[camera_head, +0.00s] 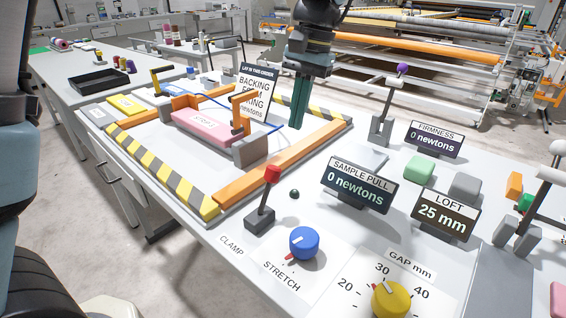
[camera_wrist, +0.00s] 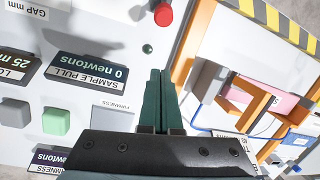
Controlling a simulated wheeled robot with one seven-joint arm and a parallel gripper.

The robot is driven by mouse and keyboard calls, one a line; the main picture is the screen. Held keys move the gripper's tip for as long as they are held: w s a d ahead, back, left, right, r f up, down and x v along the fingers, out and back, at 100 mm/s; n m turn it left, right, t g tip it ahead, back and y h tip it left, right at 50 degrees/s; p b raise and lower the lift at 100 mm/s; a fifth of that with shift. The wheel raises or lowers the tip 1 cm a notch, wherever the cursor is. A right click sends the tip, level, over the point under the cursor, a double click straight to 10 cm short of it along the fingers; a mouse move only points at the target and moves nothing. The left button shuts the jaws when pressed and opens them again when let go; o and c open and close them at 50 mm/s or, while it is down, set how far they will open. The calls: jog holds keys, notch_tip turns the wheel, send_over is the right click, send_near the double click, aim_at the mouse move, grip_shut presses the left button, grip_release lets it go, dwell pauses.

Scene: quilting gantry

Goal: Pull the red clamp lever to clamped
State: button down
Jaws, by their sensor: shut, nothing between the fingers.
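The clamp lever has a red knob (camera_head: 272,174) on a dark stick that rises from a dark grey base (camera_head: 260,222), beside the printed word CLAMP. The stick leans slightly to the right in the head view. In the wrist view the red knob (camera_wrist: 163,14) shows at the top edge, beyond my fingertips and apart from them. My gripper (camera_head: 297,127) points down above the table, behind the lever and near the striped frame. Its two green fingers are together and empty, as the wrist view (camera_wrist: 158,72) also shows.
A blue STRETCH knob (camera_head: 304,243) and a yellow gap knob (camera_head: 391,299) stand in front of the lever. A SAMPLE PULL display (camera_head: 357,187) is to its right. An orange and striped frame (camera_head: 285,165) lies behind it. A small dark green button (camera_head: 294,194) is close by.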

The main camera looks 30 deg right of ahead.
aim_at(267, 190)
jog(key=shift+f, duration=0.15)
jog(key=f, duration=0.3)
jog(key=a+f+p, duration=0.1)
jog(key=f, duration=0.2)
jog(key=a+f+p, duration=0.1)
jog(key=f, duration=0.2)
jog(key=shift+w+f, duration=0.25)
jog(key=shift+f, duration=0.15)
jog(key=s+a+r, duration=0.1)
jog(key=s+a+r+p, duration=0.1)
jog(key=a, duration=0.1)
